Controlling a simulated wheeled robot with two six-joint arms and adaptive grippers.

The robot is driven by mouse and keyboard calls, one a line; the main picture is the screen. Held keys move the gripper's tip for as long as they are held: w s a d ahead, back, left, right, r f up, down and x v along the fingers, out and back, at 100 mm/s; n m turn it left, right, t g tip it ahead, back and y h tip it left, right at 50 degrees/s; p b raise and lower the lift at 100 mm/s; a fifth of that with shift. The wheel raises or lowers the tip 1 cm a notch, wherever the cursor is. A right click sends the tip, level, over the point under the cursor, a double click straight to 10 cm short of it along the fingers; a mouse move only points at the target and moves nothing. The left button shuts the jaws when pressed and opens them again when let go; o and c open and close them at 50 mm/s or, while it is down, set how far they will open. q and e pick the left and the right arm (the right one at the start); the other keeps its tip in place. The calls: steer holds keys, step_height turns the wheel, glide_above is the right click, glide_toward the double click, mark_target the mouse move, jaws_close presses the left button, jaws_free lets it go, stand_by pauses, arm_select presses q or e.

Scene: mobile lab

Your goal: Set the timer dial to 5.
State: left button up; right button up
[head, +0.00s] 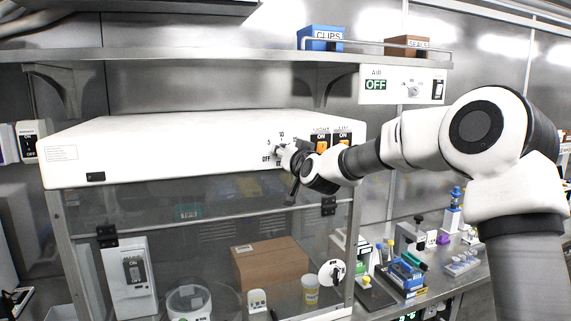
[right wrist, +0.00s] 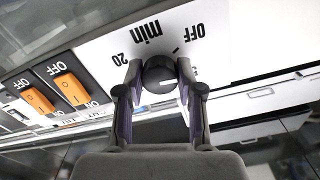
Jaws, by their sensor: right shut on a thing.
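The timer dial is a round black knob (right wrist: 158,76) on the white front panel of the hood, seen between my fingertips in the right wrist view. A pale mark on its face points to the right in that view; the exact setting is unclear. The printed scale shows OFF, min and 20 in the wrist view, and 5, 10 and OFF around the dial in the head view. My right gripper (head: 288,160) is shut on the knob, one finger on each side (right wrist: 160,68). In the head view the gripper hides most of the knob. My left gripper is not in view.
Two orange switches (right wrist: 70,88) sit on the same panel beside the dial, close to my right gripper. The white hood top (head: 190,140) is above a glass front. An AIR panel (head: 402,85) hangs at the upper right. Bench items stand at the lower right.

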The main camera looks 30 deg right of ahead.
steer(key=shift+f+m+b, duration=0.2)
steer(key=shift+m+b, duration=1.55)
steer(key=shift+m, duration=0.55)
steer(key=o, duration=1.2)
steer(key=shift+r, duration=0.1)
steer(key=shift+c, duration=0.2)
steer(key=v, duration=0.7)
